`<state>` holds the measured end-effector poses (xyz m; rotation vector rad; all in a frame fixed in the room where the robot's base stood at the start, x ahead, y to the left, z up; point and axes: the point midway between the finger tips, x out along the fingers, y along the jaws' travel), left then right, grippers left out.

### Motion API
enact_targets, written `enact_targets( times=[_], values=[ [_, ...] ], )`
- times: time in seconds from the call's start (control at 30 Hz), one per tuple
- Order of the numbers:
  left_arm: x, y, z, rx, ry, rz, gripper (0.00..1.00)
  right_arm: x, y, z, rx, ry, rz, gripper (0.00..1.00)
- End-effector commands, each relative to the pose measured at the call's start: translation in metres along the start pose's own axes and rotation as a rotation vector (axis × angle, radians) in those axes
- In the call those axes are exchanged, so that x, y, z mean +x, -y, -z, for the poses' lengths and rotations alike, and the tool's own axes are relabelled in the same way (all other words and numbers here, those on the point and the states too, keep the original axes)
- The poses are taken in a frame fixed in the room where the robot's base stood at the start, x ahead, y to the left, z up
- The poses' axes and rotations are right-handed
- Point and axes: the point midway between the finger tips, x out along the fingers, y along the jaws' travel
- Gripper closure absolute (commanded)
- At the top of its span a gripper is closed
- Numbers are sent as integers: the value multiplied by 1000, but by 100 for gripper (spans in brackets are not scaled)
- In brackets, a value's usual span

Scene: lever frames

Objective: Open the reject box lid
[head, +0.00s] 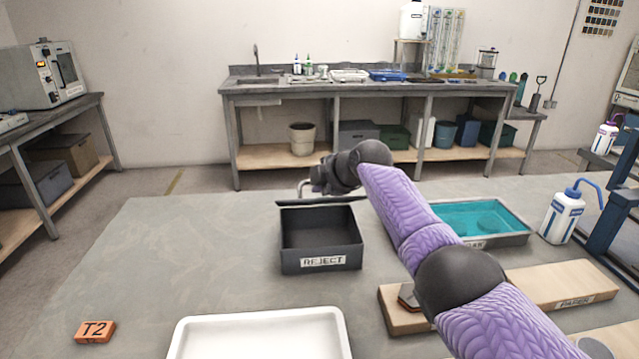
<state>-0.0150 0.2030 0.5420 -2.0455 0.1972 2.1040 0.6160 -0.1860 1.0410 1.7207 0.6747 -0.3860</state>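The black reject box (321,262), with a white REJECT label on its front, stands on the grey table, and its empty inside shows. Its lid (318,201) appears as a thin dark strip along the back rim, seen nearly edge-on, so its exact angle is hard to tell. My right arm, in purple sleeves, reaches in from the lower right. My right gripper (312,188) is just behind and above the lid strip, by a small pale curved piece. Its fingers are small and partly hidden, so I cannot tell their opening or contact. My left gripper is not in view.
A teal-filled tray (515,238) and a wash bottle (562,213) stand right of the box. A wooden board (405,315) lies under my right arm. A white tray (262,318) is in front, an orange T2 block (95,332) front left. The table's left is mostly clear.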

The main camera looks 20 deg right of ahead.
Motion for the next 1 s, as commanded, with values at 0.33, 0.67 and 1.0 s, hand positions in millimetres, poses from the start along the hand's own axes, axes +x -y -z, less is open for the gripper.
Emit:
enact_targets(
  times=[0.33, 0.67, 1.0],
  values=[
    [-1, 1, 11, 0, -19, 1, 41, -1, 0, 0, 0, 0, 0, 71],
    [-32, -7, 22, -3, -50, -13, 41, -38, -4, 0, -3, 1, -3, 71],
    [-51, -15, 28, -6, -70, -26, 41, -92, -1, 0, -1, 1, -1, 71]
  ],
)
